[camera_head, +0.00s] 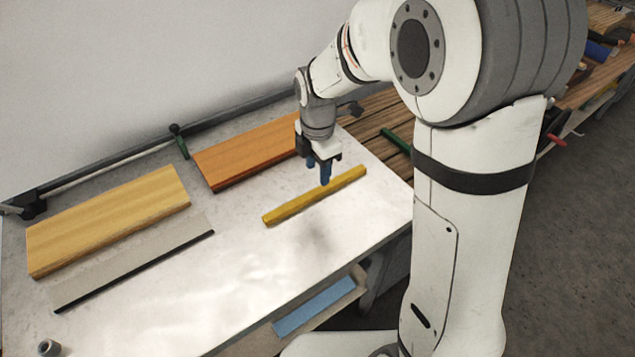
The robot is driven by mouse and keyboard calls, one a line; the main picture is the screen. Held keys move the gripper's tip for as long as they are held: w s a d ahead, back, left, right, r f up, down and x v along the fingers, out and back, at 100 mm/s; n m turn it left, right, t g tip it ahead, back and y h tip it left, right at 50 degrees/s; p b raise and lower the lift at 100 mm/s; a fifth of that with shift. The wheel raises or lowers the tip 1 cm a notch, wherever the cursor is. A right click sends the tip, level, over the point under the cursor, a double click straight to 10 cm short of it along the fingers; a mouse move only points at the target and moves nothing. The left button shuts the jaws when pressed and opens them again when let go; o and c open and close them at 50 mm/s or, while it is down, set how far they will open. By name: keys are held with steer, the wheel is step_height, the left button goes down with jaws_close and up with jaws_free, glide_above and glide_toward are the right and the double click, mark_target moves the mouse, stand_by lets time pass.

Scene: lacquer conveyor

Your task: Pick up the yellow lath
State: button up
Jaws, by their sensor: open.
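The yellow lath (300,204) lies on the white tabletop right of the middle, slanting from lower left to upper right. My gripper (319,177) points down with its blue fingertips close to the lath's far edge. It is open, with nothing seen between its fingers. The fingertips overlap the lath's edge in this view; I cannot tell how high they are above it. My arm hangs over the table from the right.
An orange board (245,153) lies behind the lath and a light wooden board (105,218) at the left. A grey strip with a black edge (135,265) lies before it. A blue piece (315,306) sits on a lower shelf.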

mark_target(316, 192)
steer(key=shift+w+a+f+n, duration=0.1)
steer(key=shift+a+f+n, duration=0.2)
steer(key=shift+f, duration=0.1)
step_height(316, 192, down, 7)
steer(key=shift+w+d+f+p, duration=0.1)
steer(key=shift+w+f+p, duration=0.1)
steer(key=shift+p, duration=0.15)
steer(key=shift+c, duration=0.5)
jaws_close()
